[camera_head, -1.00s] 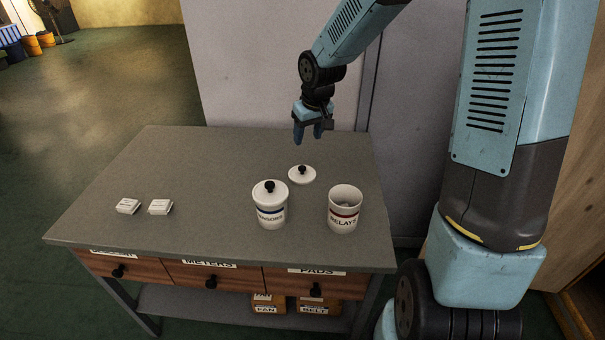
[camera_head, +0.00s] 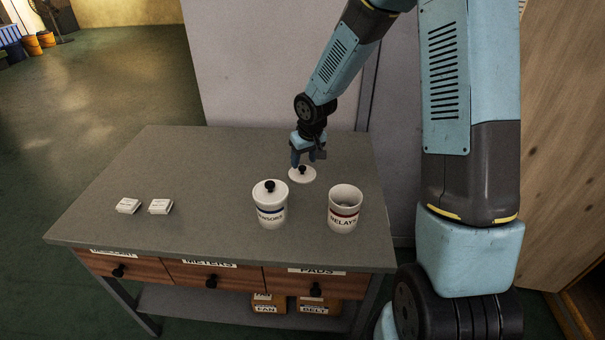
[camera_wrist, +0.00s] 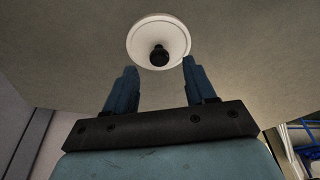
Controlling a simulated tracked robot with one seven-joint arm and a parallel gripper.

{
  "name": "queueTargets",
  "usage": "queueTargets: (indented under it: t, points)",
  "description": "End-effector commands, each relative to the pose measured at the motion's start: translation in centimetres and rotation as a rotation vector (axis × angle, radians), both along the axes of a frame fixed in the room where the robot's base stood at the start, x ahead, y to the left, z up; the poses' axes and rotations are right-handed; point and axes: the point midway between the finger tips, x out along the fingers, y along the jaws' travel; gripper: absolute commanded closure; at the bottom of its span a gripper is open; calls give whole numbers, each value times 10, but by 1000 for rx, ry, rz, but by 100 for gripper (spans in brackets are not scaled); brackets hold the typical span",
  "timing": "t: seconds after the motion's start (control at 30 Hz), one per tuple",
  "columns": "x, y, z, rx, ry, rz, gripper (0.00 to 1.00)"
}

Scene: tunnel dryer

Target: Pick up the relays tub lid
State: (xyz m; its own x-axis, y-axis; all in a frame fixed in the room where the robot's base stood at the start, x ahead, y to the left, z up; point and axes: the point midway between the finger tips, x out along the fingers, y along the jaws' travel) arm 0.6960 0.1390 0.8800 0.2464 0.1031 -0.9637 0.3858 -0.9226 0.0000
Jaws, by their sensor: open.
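The relays tub lid (camera_head: 303,176) is a white disc with a black knob, lying flat on the grey table (camera_head: 220,165) behind the tubs. It also shows in the wrist view (camera_wrist: 160,42), ahead of and between my fingertips. My gripper (camera_head: 303,164) is open and pointing down, just above the lid's far side. In the wrist view its blue fingers (camera_wrist: 156,72) stand apart with nothing between them, short of the knob. The relays tub (camera_head: 343,212) is white with a dark red band and stands open at the right of the table.
A lidded white sensors tub (camera_head: 270,208) stands left of the relays tub, in front of the loose lid. Two small white boxes (camera_head: 128,206) (camera_head: 160,207) lie at the table's left. A pale wall (camera_head: 270,70) rises behind the table. The table's middle left is clear.

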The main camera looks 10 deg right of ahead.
Motion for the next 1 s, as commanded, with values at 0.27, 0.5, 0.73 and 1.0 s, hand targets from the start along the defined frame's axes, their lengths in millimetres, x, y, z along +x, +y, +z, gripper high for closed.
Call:
queueTargets:
  t: [0.27, 0.5, 0.73, 1.0]
  points:
    - [7, 2, -30, -1, 2, 1, 45]
    - [8, 2, -33, 0, 0, 1, 45]
    - [8, 2, -33, 0, 0, 0, 61]
    - [8, 2, -33, 0, 0, 0, 87]
